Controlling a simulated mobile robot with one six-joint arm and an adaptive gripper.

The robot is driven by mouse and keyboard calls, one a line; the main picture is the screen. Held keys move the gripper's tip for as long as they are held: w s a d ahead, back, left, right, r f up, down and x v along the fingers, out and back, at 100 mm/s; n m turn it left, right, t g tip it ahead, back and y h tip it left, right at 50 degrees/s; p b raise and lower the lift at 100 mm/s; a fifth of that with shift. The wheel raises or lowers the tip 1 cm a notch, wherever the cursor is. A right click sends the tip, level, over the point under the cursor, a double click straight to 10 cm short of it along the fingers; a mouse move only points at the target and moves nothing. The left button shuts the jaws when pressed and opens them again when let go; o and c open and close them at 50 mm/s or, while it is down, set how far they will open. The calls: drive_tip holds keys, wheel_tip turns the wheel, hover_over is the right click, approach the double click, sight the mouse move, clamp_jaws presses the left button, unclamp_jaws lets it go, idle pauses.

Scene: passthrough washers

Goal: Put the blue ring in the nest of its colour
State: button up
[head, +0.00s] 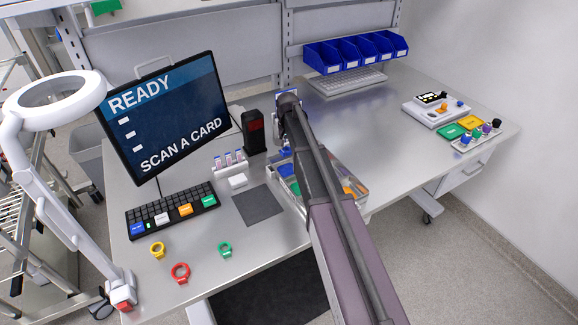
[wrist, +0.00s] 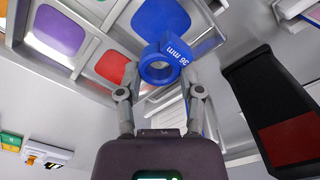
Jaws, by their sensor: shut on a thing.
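In the wrist view my gripper (wrist: 162,88) is shut on the blue ring (wrist: 160,68), which bears the mark "36 mm". The ring is held at the fingertips, above the clear tray with coloured nests. Next to the ring in the picture is a rounded blue patch (wrist: 160,18), which looks like the blue nest. A purple nest (wrist: 58,32) and a red nest (wrist: 112,64) lie to its left. Whether the ring touches the tray cannot be told. In the head view my arm hides part of the tray (head: 322,164) and most of my gripper.
A yellow ring (head: 157,250), a red ring (head: 181,273) and a green ring (head: 225,249) lie at the table's front left. A black upright reader (head: 253,132) stands close beside the tray. A monitor (head: 165,115), a keyboard (head: 172,210) and a grey mat (head: 259,205) are nearby.

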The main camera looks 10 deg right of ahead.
drive_tip(key=shift+w+d, duration=0.15)
drive_tip(key=shift+w, duration=0.1)
drive_tip(key=shift+m, duration=0.7)
drive_tip(key=s+d+f+b, duration=0.1)
drive_tip(key=s, duration=0.4)
drive_tip(key=s+d+f+b, duration=0.1)
drive_tip(key=s+d+b, duration=0.1)
drive_tip(key=s, duration=0.3)
drive_tip(key=s+d+f+b, duration=0.1)
drive_tip(key=s+f, duration=0.1)
drive_tip(key=s, duration=0.3)
drive_tip(key=shift+s+d+f, duration=0.1)
drive_tip(key=shift+s+d, duration=0.05)
drive_tip(key=shift+s, duration=0.05)
drive_tip(key=shift+w, duration=0.2)
drive_tip(key=b, duration=0.2)
hover_over(290, 171)
drive_tip(key=shift+f, duration=0.7)
